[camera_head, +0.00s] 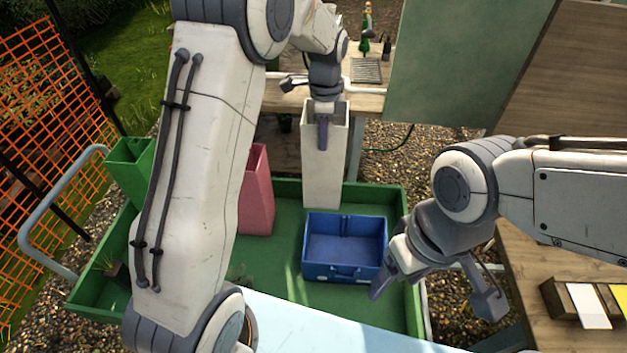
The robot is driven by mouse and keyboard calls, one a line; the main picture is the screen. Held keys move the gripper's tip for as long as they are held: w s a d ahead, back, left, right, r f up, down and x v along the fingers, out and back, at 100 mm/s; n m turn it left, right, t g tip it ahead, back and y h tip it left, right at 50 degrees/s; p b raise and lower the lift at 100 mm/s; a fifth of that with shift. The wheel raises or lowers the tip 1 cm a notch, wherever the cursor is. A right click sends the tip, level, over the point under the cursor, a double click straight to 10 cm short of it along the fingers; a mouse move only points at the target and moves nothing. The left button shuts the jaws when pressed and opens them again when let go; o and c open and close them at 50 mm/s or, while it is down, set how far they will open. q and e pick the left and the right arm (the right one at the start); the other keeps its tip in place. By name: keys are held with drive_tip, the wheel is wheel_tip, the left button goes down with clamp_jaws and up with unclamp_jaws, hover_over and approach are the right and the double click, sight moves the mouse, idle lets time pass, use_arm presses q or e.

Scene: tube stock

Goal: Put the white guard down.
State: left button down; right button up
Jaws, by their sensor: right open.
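The white guard (322,178) is a tall, open-topped white tube, upright at the back of the green cart. My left gripper (322,125) is at its top with one finger down over the near wall; the other finger is hidden, and it looks shut on that wall. I cannot tell whether the guard's bottom touches the cart floor. My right gripper (434,296) is open and empty, over the cart's right edge near the blue crate.
The green cart (275,262) also holds a pink guard (257,195), a green guard (128,165) and a blue crate (345,270). A wooden table (372,100) stands behind. Another table (535,285) with white and yellow cards is at right. Bare cart floor lies between pink guard and crate.

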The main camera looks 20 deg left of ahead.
sight(322, 175)
use_arm(q)
wheel_tip(322, 175, down, 12)
drive_tip(key=shift+s+f+p, duration=0.1)
drive_tip(key=shift+f+p, duration=0.05)
drive_tip(key=shift+p, duration=0.6)
drive_tip(key=shift+f, duration=0.3)
drive_tip(key=shift+f, duration=0.15)
drive_tip(key=c, duration=1)
unclamp_jaws()
drive_tip(key=shift+c, duration=0.2)
drive_tip(key=shift+r, duration=0.2)
